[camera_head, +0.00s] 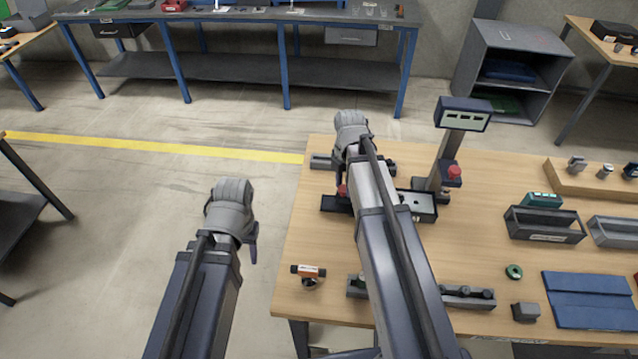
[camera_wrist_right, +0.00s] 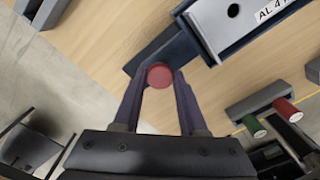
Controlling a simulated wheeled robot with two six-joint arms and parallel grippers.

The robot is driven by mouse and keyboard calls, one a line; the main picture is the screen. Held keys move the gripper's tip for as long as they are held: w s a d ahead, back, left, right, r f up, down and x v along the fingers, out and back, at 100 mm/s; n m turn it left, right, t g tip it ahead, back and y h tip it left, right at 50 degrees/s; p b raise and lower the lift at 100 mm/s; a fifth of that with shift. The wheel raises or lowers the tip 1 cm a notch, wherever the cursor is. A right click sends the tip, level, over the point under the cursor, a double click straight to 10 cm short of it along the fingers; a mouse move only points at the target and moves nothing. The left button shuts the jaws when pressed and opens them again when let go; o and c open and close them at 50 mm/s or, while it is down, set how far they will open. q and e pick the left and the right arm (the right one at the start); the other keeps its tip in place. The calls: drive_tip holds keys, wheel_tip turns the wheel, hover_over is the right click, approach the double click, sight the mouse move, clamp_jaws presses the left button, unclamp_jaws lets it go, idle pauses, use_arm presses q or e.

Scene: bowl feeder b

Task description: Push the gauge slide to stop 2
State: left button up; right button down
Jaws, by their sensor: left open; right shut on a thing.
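The gauge slide is a dark bar with a red knob (camera_wrist_right: 160,75), at the end of a grey gauge body (camera_wrist_right: 238,22) with a partly cut-off "AL 4" label. My right gripper (camera_wrist_right: 158,80) is shut on the red knob, one finger on each side. In the head view, my right arm covers much of the gauge, and its dark body (camera_head: 421,206) shows to the right of the arm. No stop numbers are legible, so I cannot tell which stop the slide is at. My left gripper (camera_head: 251,248) hangs open and empty over the floor, left of the table.
A display post (camera_head: 462,114) with a red button (camera_head: 454,172) stands right of my right arm. Dark bins (camera_head: 545,225), a blue mat (camera_head: 592,300), a green ring (camera_head: 514,271) and an orange-bodied tool (camera_head: 309,271) lie on the wooden table. Red and green cylinders (camera_wrist_right: 254,127) show in the wrist view.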

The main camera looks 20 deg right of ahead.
drive_tip(key=s+d, duration=0.1)
drive_tip(key=d, duration=0.2)
drive_tip(key=s+d, duration=0.2)
drive_tip(key=d, duration=0.2)
drive_tip(key=s+d, duration=0.1)
drive_tip(key=d, duration=0.3)
drive_tip(key=shift+s, duration=0.35)
drive_tip(key=shift+c, duration=2.3)
unclamp_jaws()
drive_tip(key=shift+r, duration=0.1)
wheel_tip(320, 180, up, 8)
drive_tip(key=p, duration=0.8)
drive_tip(key=shift+f, duration=0.2)
